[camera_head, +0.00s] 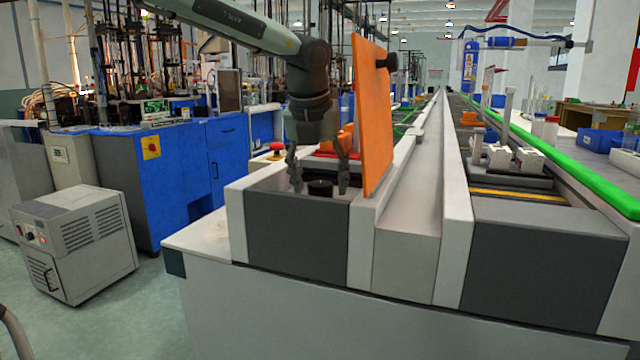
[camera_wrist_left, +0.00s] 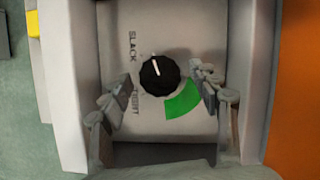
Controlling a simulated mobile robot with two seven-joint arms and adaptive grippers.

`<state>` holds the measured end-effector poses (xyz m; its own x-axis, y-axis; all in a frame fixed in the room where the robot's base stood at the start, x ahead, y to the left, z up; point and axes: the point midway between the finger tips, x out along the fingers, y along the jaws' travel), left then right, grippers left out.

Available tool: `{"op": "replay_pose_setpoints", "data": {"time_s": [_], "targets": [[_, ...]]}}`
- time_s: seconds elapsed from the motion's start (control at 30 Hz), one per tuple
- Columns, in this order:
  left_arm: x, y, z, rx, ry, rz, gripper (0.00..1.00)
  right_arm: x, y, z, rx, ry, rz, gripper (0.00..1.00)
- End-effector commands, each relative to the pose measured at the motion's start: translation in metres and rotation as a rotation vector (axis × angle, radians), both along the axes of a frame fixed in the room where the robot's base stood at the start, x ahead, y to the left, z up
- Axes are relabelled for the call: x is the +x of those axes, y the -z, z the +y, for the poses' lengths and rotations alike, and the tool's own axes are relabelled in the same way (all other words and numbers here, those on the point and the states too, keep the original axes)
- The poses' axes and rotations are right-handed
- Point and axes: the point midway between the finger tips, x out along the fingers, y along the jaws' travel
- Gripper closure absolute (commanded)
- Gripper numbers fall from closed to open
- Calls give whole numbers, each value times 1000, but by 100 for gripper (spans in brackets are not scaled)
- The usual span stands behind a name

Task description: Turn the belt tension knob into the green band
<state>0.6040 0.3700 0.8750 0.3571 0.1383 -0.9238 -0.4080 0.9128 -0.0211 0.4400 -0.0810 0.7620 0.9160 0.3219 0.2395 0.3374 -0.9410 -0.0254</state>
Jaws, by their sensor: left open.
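The belt tension knob (camera_wrist_left: 160,76) is black and round with a white pointer line. In the left wrist view the pointer aims up, slightly left, away from the green band (camera_wrist_left: 183,100), which lies at the knob's lower right. The words SLACK and a partly hidden label are printed left of it. My left gripper (camera_wrist_left: 165,100) is open, with one finger on each side of the knob and apart from it. In the head view my left gripper (camera_head: 319,185) points down over the dark knob (camera_head: 320,188) at the conveyor's near end. My right gripper is not in view.
An orange panel (camera_head: 373,115) stands upright close to the right of my left gripper. A red button (camera_head: 277,147) sits behind to the left. Pale conveyor side walls (camera_head: 236,222) flank the knob. White parts (camera_head: 515,157) rest on the right-hand line.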

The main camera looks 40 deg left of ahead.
Motion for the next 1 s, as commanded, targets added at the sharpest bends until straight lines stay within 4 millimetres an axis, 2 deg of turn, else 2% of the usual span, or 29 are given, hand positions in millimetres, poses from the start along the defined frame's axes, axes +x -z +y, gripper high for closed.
{"op": "replay_pose_setpoints", "data": {"time_s": [0.3, 0.7, 1.0], "targets": [[1, 4, 1, 0, -1, 0, 39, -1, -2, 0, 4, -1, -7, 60], [1, 3, 1, 0, -1, 0, 88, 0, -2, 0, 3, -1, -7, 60], [1, 3, 1, -1, 35, 0, 89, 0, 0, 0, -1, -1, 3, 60]]}}
